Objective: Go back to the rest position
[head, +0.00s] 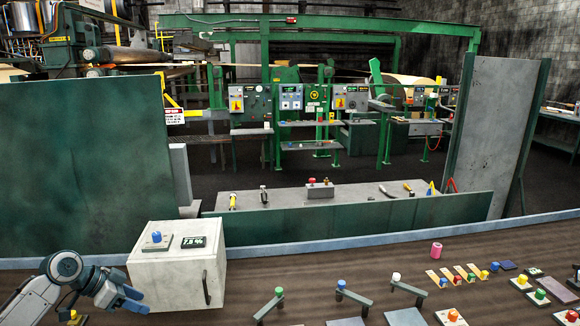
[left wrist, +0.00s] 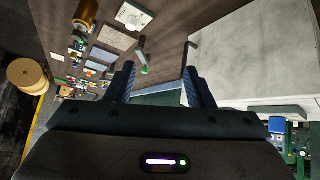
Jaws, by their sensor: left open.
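My left gripper (head: 132,299) is low at the left of the head view, in front of the white box (head: 165,272) and close to its lower left corner. I cannot tell whether it touches the box. In the left wrist view its two blue-grey fingers (left wrist: 160,88) stand apart with nothing between them. The white box also shows there, at the upper right (left wrist: 250,60). My right gripper is in neither view.
The brown table (head: 330,255) carries small levers with green, blue and white knobs. A pink cylinder (head: 436,249) and several small coloured pieces are at the right. A green panel (head: 85,165) rises behind the left side. Bare tabletop lies right of the box.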

